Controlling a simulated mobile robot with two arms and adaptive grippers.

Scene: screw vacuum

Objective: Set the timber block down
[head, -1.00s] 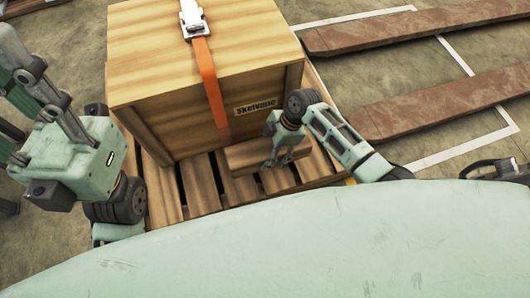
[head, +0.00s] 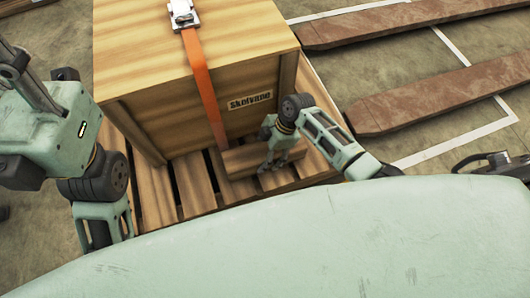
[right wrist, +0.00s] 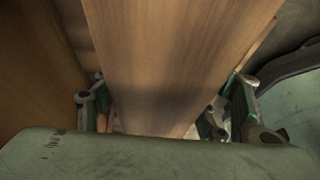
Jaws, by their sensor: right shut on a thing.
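The timber block (head: 240,160) is a short wooden beam. It lies level, low over the pallet slats (head: 193,185), in front of the strapped crate (head: 165,85). I cannot tell whether it touches the slats. My right gripper (head: 274,163) points down and is shut on the block near its right end. In the right wrist view the block (right wrist: 180,65) runs between the two fingers, which sit at its sides. My left gripper (head: 14,72) is at the left edge, well away from the block. Its fingers are cut off by the frame.
An orange strap (head: 204,90) runs down the crate's front. Flat brown forks (head: 440,100) lie on the floor at right, among white floor lines. Bare slats show left of the block. My own pale green body fills the bottom.

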